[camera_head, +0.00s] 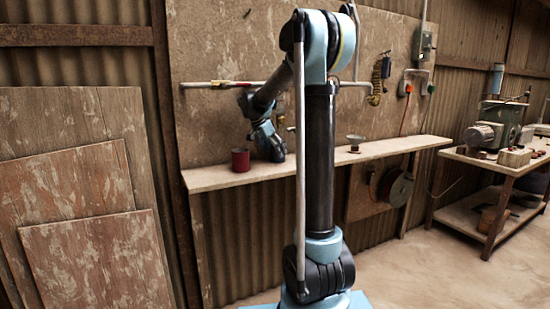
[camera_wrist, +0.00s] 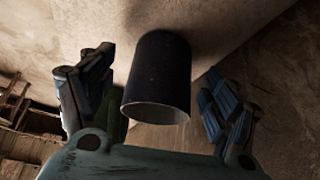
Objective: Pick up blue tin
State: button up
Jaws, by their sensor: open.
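A dark, nearly black-blue tin (camera_wrist: 157,72) stands out in the middle of the wrist view, its pale-rimmed end towards me. It looks like the blue tin, though the shade is too deep to be sure of the colour. My gripper (camera_wrist: 158,85) is open, with one finger on each side of the tin and a visible gap on both sides. In the head view my gripper (camera_head: 274,153) is low over the wall shelf, just right of a red tin (camera_head: 241,160). I cannot make out the dark tin there; my gripper may hide it.
The wooden shelf (camera_head: 405,146) runs along the wall, with a small dish-topped object (camera_head: 355,140) to the right. A horizontal pipe (camera_head: 210,84) crosses the board above. A workbench (camera_head: 512,164) with a machine stands far right. Wooden panels (camera_head: 90,240) lean at left.

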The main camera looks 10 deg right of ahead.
jog(key=shift+w+d, duration=0.4)
jog(key=shift+d, duration=0.35)
jog(key=shift+w+d+f, duration=0.2)
jog(key=shift+d+f, duration=0.05)
jog(key=shift+f, duration=0.25)
jog(key=c, duration=1.3)
jog(key=shift+c, duration=0.2)
